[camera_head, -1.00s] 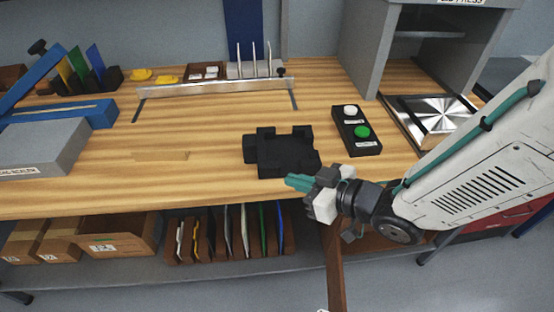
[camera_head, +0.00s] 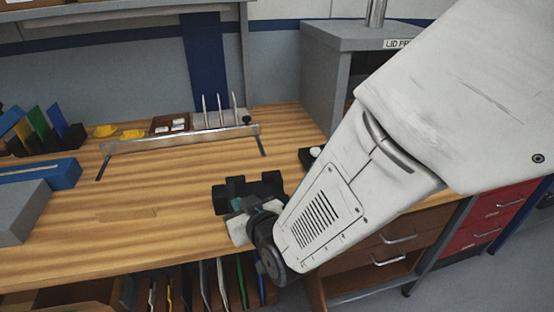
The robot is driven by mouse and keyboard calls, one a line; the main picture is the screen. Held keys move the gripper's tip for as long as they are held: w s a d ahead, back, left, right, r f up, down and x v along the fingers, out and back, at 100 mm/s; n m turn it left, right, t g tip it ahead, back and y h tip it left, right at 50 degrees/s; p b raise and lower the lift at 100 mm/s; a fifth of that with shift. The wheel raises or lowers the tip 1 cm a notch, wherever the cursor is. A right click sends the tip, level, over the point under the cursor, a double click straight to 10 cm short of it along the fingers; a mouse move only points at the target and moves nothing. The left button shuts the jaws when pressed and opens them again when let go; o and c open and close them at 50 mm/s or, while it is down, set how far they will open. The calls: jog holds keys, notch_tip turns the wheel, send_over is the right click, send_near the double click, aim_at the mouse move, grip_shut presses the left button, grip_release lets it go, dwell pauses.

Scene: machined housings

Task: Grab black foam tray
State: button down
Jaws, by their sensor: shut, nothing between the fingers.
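The black foam tray (camera_head: 231,189) lies on the wooden bench near its front edge, in the middle of the head view. It is a dark blocky piece with raised parts and notches. My gripper (camera_head: 240,205) is at the tray's front side, with its teal fingers close together and nothing seen between them. The fingertips overlap the tray in the picture; I cannot tell whether they touch it. My wrist and arm hide the tray's front right part.
A metal rail (camera_head: 180,139) crosses the bench behind the tray. The black button box (camera_head: 308,157) at the right is mostly hidden by my arm. The grey lid press (camera_head: 335,70) stands at the back right. A blue fixture (camera_head: 60,174) is at left. The bench left of the tray is clear.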

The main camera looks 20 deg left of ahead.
aim_at(225, 191)
jog(key=w+a, duration=0.4)
jog(key=a, duration=0.1)
jog(key=w+a, duration=0.2)
jog(key=shift+a, duration=0.4)
jog(key=shift+d+f, duration=0.1)
jog(key=shift+f, duration=0.4)
jog(key=shift+s+f, duration=0.1)
jog(key=shift+f, duration=0.2)
jog(key=shift+d+f, duration=0.1)
